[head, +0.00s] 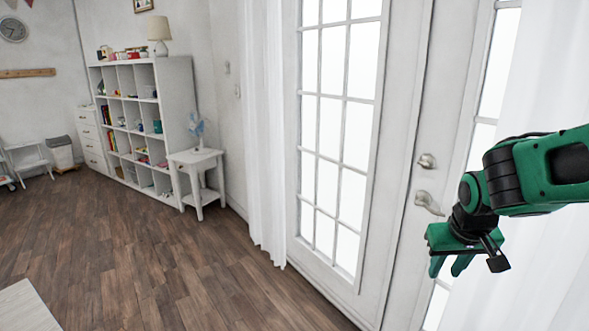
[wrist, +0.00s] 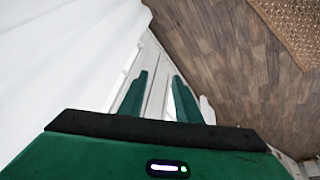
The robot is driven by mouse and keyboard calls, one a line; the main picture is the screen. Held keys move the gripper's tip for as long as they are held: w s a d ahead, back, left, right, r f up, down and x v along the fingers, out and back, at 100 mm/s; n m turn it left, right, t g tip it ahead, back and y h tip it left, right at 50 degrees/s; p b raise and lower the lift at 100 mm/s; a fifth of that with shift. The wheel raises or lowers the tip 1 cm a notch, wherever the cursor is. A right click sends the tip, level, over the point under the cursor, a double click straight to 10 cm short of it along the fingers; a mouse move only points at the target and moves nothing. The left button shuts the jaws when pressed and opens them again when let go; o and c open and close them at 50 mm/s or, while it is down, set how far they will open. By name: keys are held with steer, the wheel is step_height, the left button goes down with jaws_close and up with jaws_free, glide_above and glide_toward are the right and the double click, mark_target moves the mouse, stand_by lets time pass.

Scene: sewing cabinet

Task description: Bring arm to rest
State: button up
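My arm reaches in from the right edge of the head view, bent, with my green gripper (head: 450,268) hanging down in front of the white glazed door (head: 397,170). The two fingers point downward with a gap between them, and nothing is held. In the wrist view the gripper (wrist: 160,76) also shows two separate green fingers, with pale trim and floor seen beyond the gap. The gripper appears apart from the door and its handle (head: 428,203), though the exact distance is hard to tell.
White curtains hang beside the door (head: 265,130) and behind my arm (head: 535,255). A white cube shelf (head: 176,95) and a small side table (head: 197,158) stand at the back left. The wooden floor (head: 150,245) is largely clear. A woven rug (wrist: 295,25) shows in the wrist view.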

steer(key=s+a+r+n+y, duration=0.1)
steer(key=s+a+r+y, duration=0.1)
steer(key=s+a, duration=0.35)
steer(key=s+d+f+m+g, duration=0.1)
steer(key=s+d+m+g, duration=0.1)
steer(key=s+d, duration=0.4)
steer(key=s+d+f+m+g, duration=0.1)
steer(key=s+d+m, duration=0.3)
steer(key=s, duration=0.8)
steer(key=d+g, duration=0.1)
steer(key=d, duration=0.1)
steer(key=shift+d, duration=0.3)
steer(key=shift+w+f, duration=0.3)
steer(key=shift+w, duration=0.25)
steer(key=shift+o, duration=0.2)
steer(key=shift+d, duration=0.1)
stand_by(0.8)
